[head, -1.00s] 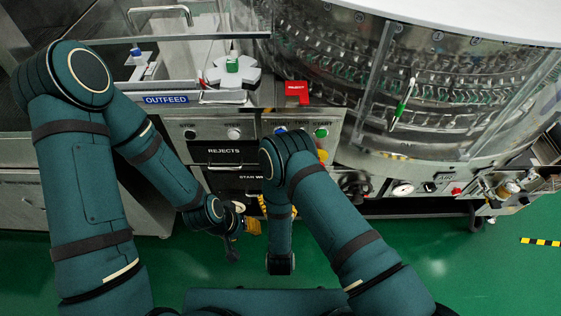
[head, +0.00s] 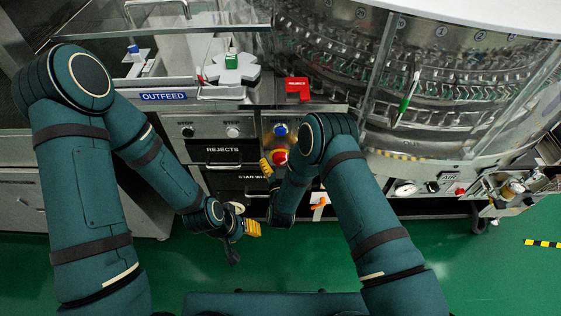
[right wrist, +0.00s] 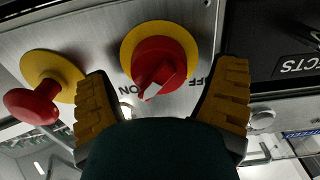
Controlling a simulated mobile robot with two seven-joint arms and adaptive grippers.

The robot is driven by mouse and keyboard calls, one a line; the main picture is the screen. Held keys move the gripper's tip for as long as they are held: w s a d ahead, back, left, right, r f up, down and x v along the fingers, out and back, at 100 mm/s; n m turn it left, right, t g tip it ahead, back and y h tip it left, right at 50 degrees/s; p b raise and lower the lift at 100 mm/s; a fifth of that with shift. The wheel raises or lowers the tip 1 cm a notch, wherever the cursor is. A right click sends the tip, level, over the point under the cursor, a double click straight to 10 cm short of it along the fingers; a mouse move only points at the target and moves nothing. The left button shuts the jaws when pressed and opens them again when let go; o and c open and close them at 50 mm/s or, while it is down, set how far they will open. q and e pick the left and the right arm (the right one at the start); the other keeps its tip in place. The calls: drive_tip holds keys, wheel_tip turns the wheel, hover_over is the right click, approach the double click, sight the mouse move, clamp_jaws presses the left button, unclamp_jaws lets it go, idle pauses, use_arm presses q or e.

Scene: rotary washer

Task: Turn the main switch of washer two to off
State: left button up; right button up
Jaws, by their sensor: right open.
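A red rotary switch (right wrist: 160,62) on a round yellow plate shows in the right wrist view, on a metal panel. The letters ON and OFF stand upside down at its lower left and lower right. Its slanted handle points down-left, towards ON. My right gripper (right wrist: 167,72) is open, its yellow fingers on either side of the switch and not closed on it. In the head view the red switch (head: 281,156) is partly hidden by my right arm. My left gripper (head: 241,227) hangs low in front of the drawers; its jaw gap is unclear.
A red mushroom button (right wrist: 32,102) on a yellow plate sits left of the switch in the right wrist view. In the head view, a REJECTS drawer (head: 223,152) lies left of the panel. The glazed washer drum (head: 450,75) stands at right. Green floor (head: 470,265) is open in front.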

drive_tip(key=shift+w, duration=0.15)
drive_tip(key=shift+c, duration=0.4)
drive_tip(key=c, duration=1.1)
drive_tip(key=shift+c, duration=0.2)
